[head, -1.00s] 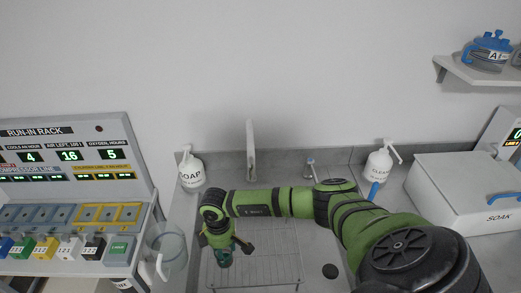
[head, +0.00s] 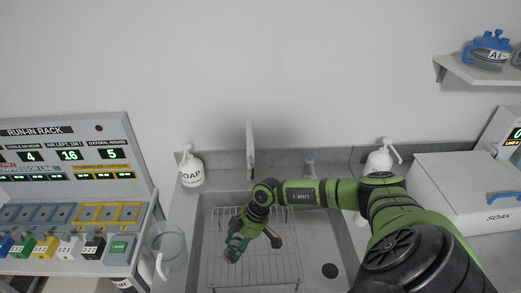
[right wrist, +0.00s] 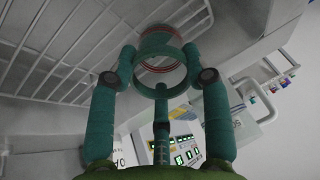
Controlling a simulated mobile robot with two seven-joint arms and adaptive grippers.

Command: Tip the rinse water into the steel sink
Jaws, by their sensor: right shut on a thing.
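My right gripper (head: 237,245) is over the steel sink (head: 322,238), tilted down and to the left. It is shut on a small teal ring-shaped vessel (right wrist: 160,40) with red bands, seen between its fingertips in the right wrist view (right wrist: 160,75). The vessel is tilted with the gripper, and its inside is hard to see. No water or stream shows. A wire rack (head: 275,264) lies in the sink under the gripper, and the dark drain (head: 330,270) is to its right. My left gripper is not in view.
A tap (head: 250,150) stands behind the sink, with a soap bottle (head: 190,170) left and another pump bottle (head: 380,160) right. A clear jug (head: 166,242) stands left, beside the run-in rack (head: 70,130). A white soak box (head: 460,190) is right.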

